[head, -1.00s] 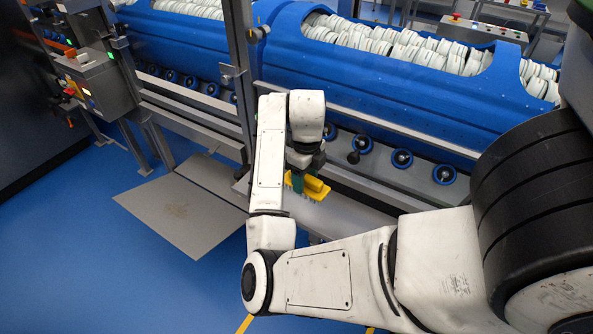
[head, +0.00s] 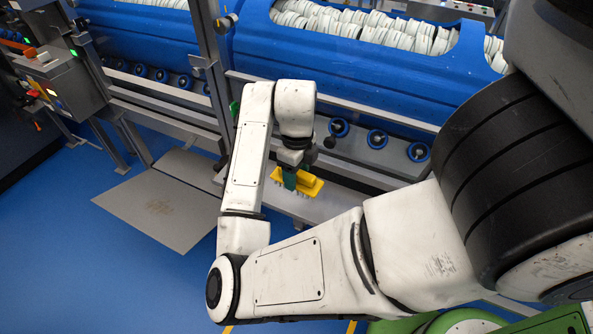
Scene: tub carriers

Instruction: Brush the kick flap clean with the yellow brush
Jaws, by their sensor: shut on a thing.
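The kick flap (head: 125,200) is a flat grey plate at the left, low over the blue floor, with a brownish smudge (head: 160,207) near its middle. The yellow brush (head: 309,185) is in my gripper (head: 290,180), bristles pointing down. My gripper has green fingers and is shut on the brush; the fingertips are partly hidden by the brush. The brush is over or near the grey ledge of the line, well to the right of the flap and apart from it. I cannot tell whether the bristles touch the ledge.
Blue tub carriers (head: 330,60) filled with white round items stand on rollers behind the ledge (head: 345,203). A metal post (head: 210,70) rises between the flap and my gripper. A control box (head: 55,80) is at the left. Blue floor (head: 100,255) is open in front of the flap.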

